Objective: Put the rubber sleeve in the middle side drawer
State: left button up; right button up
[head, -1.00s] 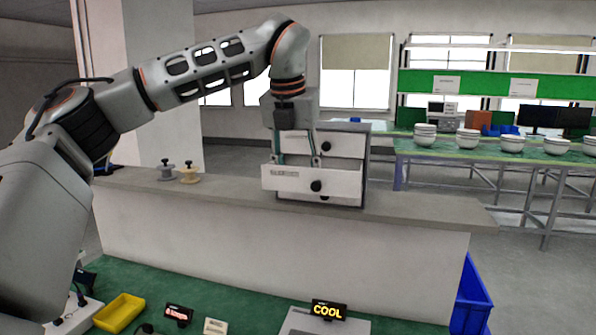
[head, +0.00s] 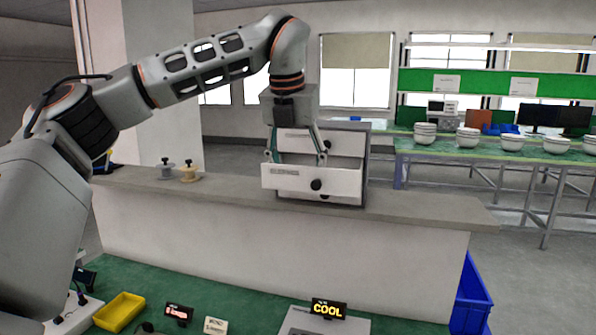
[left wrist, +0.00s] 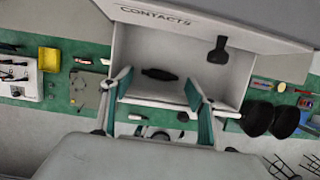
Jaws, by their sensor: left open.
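A small white drawer cabinet (head: 350,143) stands on the grey ledge. Its middle drawer (head: 290,180) is pulled out; the drawer above is shut, and the one below is mostly hidden. My left gripper (head: 296,155) points down over the open drawer, its fingers spread and empty. In the left wrist view the open drawer (left wrist: 195,75) lies below my left gripper (left wrist: 158,88). A dark elongated piece, seemingly the rubber sleeve (left wrist: 159,74), lies inside the drawer, apart from both fingers. The head view does not show it, as the drawer front hides it. My right gripper is out of view.
Two spools, grey (head: 166,169) and cream (head: 189,172), stand on the ledge (head: 230,190) left of the cabinet. Below are a green bench with a yellow tray (head: 120,311) and a COOL sign (head: 328,309). The ledge right of the cabinet is clear.

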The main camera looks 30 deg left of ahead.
pick_arm(q)
jog(key=v, duration=1.1)
jog(key=shift+r, duration=0.2)
